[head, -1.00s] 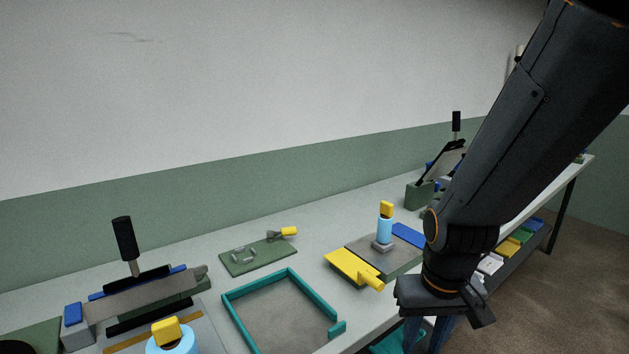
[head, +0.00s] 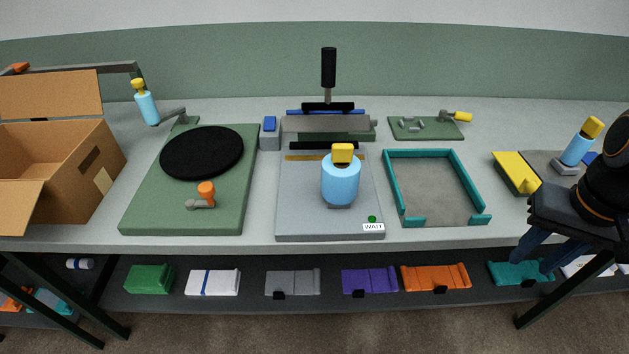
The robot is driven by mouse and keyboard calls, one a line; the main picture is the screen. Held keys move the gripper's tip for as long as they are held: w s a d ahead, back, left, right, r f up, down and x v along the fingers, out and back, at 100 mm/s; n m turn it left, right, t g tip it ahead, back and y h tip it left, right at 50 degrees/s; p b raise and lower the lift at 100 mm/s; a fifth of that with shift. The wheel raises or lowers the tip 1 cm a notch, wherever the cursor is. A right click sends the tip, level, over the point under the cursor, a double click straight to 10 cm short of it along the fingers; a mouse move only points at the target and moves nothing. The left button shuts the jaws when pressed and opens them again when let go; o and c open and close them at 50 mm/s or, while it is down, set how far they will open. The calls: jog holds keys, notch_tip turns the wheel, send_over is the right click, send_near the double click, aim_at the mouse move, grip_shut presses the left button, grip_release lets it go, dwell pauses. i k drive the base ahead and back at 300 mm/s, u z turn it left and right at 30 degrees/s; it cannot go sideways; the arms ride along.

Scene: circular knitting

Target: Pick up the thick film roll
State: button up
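A thick light-blue roll with a yellow top (head: 341,182) stands upright near the front of the grey sealing machine's plate (head: 300,215), at the middle of the head view. It looks like the thick film roll. Thinner light-blue rolls with yellow tops stand at the left (head: 147,107) and at the right (head: 577,149). My gripper (head: 531,265) is at the right, near the table's front edge, well away from the thick roll. Its two blue fingers point down and are apart, with nothing seen between them.
A teal-edged tray (head: 437,190) lies between the thick roll and my arm. A green base with a black disc (head: 202,153) and an open cardboard box (head: 75,180) stand at the left. Folded coloured pieces lie on the shelf below, such as a purple one (head: 369,281).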

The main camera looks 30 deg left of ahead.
aim_at(341, 169)
jog(key=u, duration=2.25)
jog(key=k, duration=0.55)
jog(key=z, duration=0.2)
jog(key=i, duration=0.5)
